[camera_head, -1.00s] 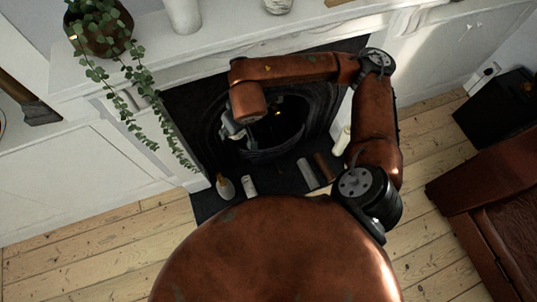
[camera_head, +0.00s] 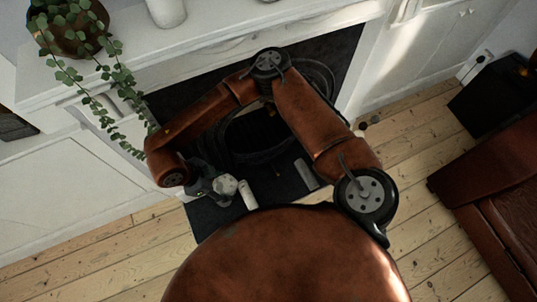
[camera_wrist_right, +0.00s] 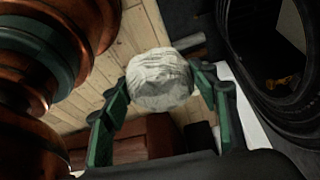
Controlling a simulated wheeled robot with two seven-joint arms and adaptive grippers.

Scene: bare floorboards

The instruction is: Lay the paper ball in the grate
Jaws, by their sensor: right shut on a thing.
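The paper ball (camera_wrist_right: 160,80) is a crumpled off-white lump between the green-sided fingers of my right gripper (camera_wrist_right: 162,92) in the wrist view. The fingers are shut on it from both sides. In the head view the ball (camera_head: 226,185) shows pale at the tip of my right gripper (camera_head: 214,187), over the left part of the dark hearth. The black grate (camera_head: 252,156) sits in the fireplace opening, right of and beyond the gripper, partly hidden by my arm. The ball is outside and apart from it. My left gripper is not in view.
A white cylinder (camera_head: 247,194) and a grey block (camera_head: 307,174) stand or lie on the dark hearth. A potted trailing plant (camera_head: 68,28) and a white vase (camera_head: 166,12) stand on the mantelpiece (camera_head: 215,35). A brown leather seat (camera_head: 490,190) is at right.

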